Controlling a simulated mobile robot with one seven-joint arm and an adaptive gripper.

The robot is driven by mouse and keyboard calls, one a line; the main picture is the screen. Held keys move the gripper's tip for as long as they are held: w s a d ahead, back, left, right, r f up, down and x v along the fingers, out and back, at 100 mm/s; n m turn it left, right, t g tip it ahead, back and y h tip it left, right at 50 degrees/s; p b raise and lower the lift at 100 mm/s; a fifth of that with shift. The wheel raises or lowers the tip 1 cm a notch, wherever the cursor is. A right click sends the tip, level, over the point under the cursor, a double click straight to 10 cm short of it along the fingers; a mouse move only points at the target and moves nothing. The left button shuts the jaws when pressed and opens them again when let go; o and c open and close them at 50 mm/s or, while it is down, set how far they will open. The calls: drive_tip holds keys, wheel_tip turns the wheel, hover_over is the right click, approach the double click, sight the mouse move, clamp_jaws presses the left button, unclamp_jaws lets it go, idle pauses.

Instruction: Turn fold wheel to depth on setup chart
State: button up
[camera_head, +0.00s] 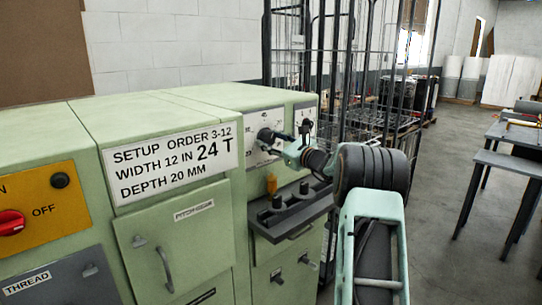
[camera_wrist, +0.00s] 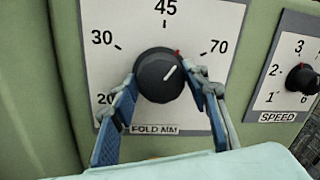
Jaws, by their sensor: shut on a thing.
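The fold wheel (camera_wrist: 159,75) is a black round knob on a white dial plate (camera_wrist: 215,22) labelled FOLD MM, marked 20, 30, 45 and 70. Its white line points up and right, between 45 and 70; a small red mark shows at its upper right rim. My gripper (camera_wrist: 160,80) is shut on the wheel, one blue-padded finger on each side. In the head view, my gripper (camera_head: 277,140) reaches the machine's right part. The setup chart (camera_head: 172,163) reads SETUP ORDER 3-12, WIDTH 12 IN, 24 T, DEPTH 20 MM.
A SPEED knob (camera_wrist: 302,79) sits close to the right of the fold dial. Below the dials, a dark shelf (camera_head: 290,222) with small knobs juts out. A red switch (camera_head: 11,222) is at far left. A wire cage (camera_head: 345,60) stands behind; tables (camera_head: 500,165) stand right.

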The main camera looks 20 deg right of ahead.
drive_tip(key=n+b, duration=0.2)
drive_tip(key=b, duration=0.1)
drive_tip(key=f+n+b, duration=0.1)
drive_tip(key=n+b, duration=0.1)
drive_tip(key=b, duration=0.2)
drive_tip(key=shift+n, duration=0.3)
drive_tip(key=n+b, duration=0.2)
drive_tip(key=b, duration=0.2)
drive_tip(key=shift+r+n+y, duration=0.1)
drive_tip(key=shift+n+y, duration=0.3)
drive_tip(key=n+b, duration=0.4)
drive_tip(key=n+y+b, duration=0.1)
drive_tip(key=n+b, duration=0.2)
drive_tip(key=shift+d+r+n, duration=0.1)
drive_tip(key=shift+r+n, duration=0.05)
drive_tip(key=shift+n, duration=0.25)
drive_tip(key=n+b, duration=0.1)
drive_tip(key=n, duration=0.2)
drive_tip(key=shift+n, duration=0.4)
drive_tip(key=n+b, duration=0.1)
drive_tip(key=n, duration=0.3)
drive_tip(key=shift+r+n, duration=0.1)
drive_tip(key=shift+n, duration=0.3)
drive_tip(key=n+g, duration=0.1)
drive_tip(key=n, duration=0.3)
drive_tip(key=shift+d+r+n+y, duration=0.1)
drive_tip(key=shift+n+y, duration=0.2)
drive_tip(key=shift+n, duration=1.6)
